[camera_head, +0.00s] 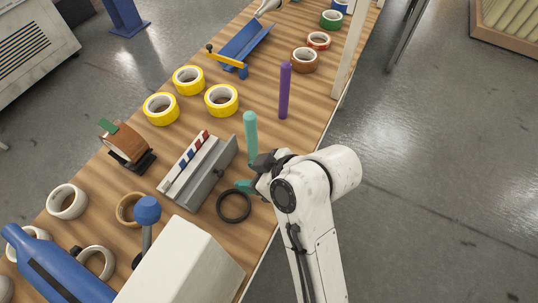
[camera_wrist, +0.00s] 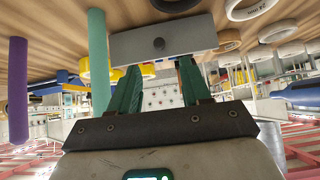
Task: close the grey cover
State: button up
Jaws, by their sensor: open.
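The grey cover (camera_head: 212,172) is a long flat panel on the wooden table, with a small dark knob on its near face. It stands beside a strip with red, white and blue stripes (camera_head: 185,160). In the wrist view the grey cover (camera_wrist: 190,38) and its dark knob (camera_wrist: 158,44) lie just beyond the fingertips. My gripper (camera_head: 243,186) is to the right of the cover, low near the table. In the wrist view my gripper (camera_wrist: 166,68) has its two green fingers apart with nothing between them. Whether a finger touches the cover, I cannot tell.
A teal post (camera_head: 251,136) stands close behind my gripper, and a purple post (camera_head: 284,90) farther back. A black ring (camera_head: 234,206) lies just in front of the cover.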

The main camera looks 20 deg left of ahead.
aim_at(222, 173)
jog(key=x, duration=1)
jog(key=shift+w+a+p, duration=0.25)
jog(key=shift+a+p, duration=0.1)
jog(key=shift+a, duration=0.15)
grip_shut()
